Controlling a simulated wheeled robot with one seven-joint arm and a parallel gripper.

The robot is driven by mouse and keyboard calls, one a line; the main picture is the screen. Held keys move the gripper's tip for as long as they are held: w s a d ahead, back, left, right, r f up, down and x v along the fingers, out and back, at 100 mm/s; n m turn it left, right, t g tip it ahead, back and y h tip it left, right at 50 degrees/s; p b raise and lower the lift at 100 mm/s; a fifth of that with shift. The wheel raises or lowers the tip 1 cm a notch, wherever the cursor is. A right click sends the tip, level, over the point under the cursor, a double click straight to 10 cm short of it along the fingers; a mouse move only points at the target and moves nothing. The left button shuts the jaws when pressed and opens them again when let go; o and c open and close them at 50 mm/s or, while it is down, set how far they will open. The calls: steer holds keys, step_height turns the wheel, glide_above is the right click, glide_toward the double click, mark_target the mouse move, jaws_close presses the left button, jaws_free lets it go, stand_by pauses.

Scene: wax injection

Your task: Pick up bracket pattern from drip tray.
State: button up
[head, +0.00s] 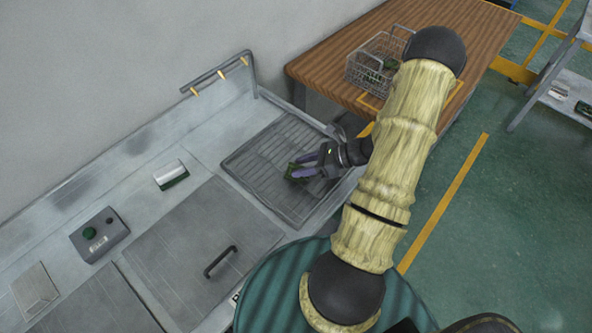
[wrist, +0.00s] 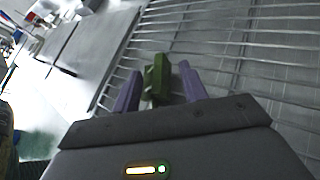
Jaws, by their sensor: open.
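The green bracket pattern (wrist: 157,78) is on the wire rack of the drip tray, seen in the wrist view between my two purple fingers. My gripper (wrist: 160,85) is open, with one finger on each side of the bracket pattern; a gap shows at the right finger, and I cannot tell if the left finger touches. In the head view the bracket pattern (head: 291,172) shows as a small dark green piece at the fingertips of my gripper (head: 297,166), partly hidden by them. The drip tray (head: 250,158) is a grey grated tray set in the bench.
A wire basket (head: 368,68) with green pieces stands on the wooden table (head: 330,62) behind. A rail with yellow hooks (head: 219,74) stands at the bench's back. A handled lid (head: 190,240), a white-and-green block (head: 171,174) and a button box (head: 99,234) are to the left.

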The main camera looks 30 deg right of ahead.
stand_by(0.5)
jaws_close()
